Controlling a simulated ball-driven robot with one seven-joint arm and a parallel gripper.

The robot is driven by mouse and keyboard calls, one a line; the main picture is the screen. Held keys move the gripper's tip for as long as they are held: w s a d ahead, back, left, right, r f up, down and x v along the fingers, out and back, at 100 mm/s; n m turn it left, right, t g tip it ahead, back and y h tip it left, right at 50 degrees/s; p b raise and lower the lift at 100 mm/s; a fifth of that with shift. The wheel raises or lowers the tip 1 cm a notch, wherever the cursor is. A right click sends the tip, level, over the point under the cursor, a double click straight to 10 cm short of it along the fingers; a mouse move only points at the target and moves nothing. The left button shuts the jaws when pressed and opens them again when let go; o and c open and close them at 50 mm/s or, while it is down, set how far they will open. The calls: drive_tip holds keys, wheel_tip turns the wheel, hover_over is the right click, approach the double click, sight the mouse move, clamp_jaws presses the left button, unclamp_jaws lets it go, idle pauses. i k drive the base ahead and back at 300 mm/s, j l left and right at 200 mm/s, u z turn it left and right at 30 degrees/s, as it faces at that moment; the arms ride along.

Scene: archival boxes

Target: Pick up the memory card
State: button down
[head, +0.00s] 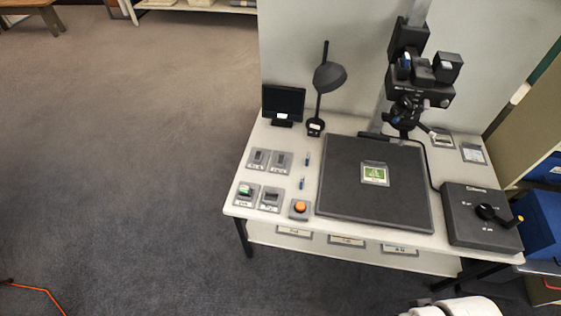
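I cannot make out for certain which thing is the memory card. Two small blue-and-dark items lie on the pale table, the far one (307,158) and the near one (302,183), between the grey switch plates and the black board. A small framed green picture (375,174) lies flat on the black board (345,200). A camera (420,88) hangs above the board on an upright column. My gripper is not in view; only white rounded parts, probably of my own arm, show at the bottom edge.
Labelled plates (258,160) and an orange button (300,207) sit at the table's left. A black lamp (329,77) and small monitor (283,103) stand behind. A dark box with a knob (478,220) is at the right. Carpet (120,150) at left is mostly clear.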

sight(406, 60)
drive_tip(key=u, duration=0.4)
drive_tip(key=i+l+u, duration=0.25)
drive_tip(key=l+u, duration=0.55)
drive_tip(key=i+l, duration=0.05)
